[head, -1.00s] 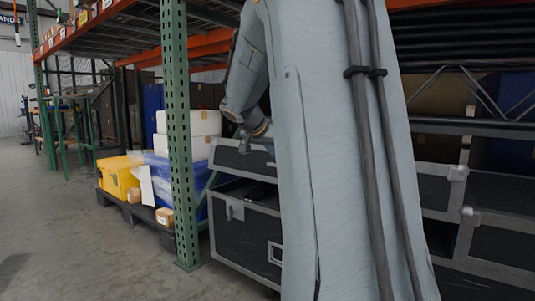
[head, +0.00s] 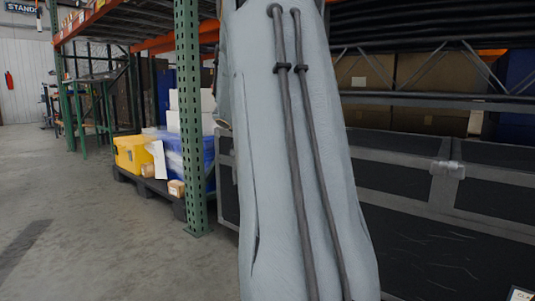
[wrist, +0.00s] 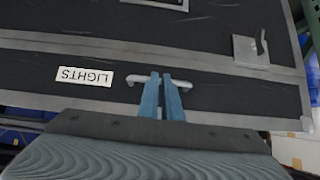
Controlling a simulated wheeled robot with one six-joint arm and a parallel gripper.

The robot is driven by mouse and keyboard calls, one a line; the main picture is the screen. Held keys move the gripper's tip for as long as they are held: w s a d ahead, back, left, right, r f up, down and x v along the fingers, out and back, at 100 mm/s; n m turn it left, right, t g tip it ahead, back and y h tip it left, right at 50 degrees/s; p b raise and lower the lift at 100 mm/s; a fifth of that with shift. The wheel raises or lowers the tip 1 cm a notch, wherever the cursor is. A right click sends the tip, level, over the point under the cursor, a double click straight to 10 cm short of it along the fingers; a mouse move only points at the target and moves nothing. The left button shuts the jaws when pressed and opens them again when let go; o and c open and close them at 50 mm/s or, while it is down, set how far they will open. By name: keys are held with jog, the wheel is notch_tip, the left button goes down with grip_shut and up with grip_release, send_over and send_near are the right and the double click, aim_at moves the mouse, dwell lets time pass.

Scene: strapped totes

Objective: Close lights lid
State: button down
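The lights case is a dark case with grey edges. Its white LIGHTS label (wrist: 84,76) reads upside down in the wrist view. The label and a pale bar handle (wrist: 142,82) sit on the lid strip (wrist: 225,95). A grey seam separates this strip from the larger dark panel (wrist: 120,28), which carries a metal latch (wrist: 251,51). My gripper (wrist: 161,77) has its two blue fingers close together at the middle of the handle. I cannot tell whether they touch it. My gripper is hidden behind my arm in the head view.
Dark cases with a latch (head: 447,168) stand at the right of the head view. A green rack post (head: 190,120) rises left of my arm. A yellow box (head: 133,154) and blue-wrapped goods stand on a dark pallet beyond. The floor (head: 80,225) at left is clear.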

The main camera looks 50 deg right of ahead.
jog(key=shift+s+a+f, duration=0.1)
jog(key=shift+s+f, duration=0.1)
jog(key=shift+f, duration=0.5)
jog(key=shift+s+f, duration=0.15)
jog(key=shift+f, duration=0.55)
notch_tip(320, 180, up, 5)
jog(key=a+p, duration=0.1)
jog(key=p, duration=0.1)
jog(key=a+f+p, duration=0.2)
jog(key=a+f, duration=0.1)
jog(key=a, duration=0.5)
jog(key=shift+a+f, duration=0.15)
jog(key=shift+f, duration=0.15)
jog(key=shift+w+a, duration=0.1)
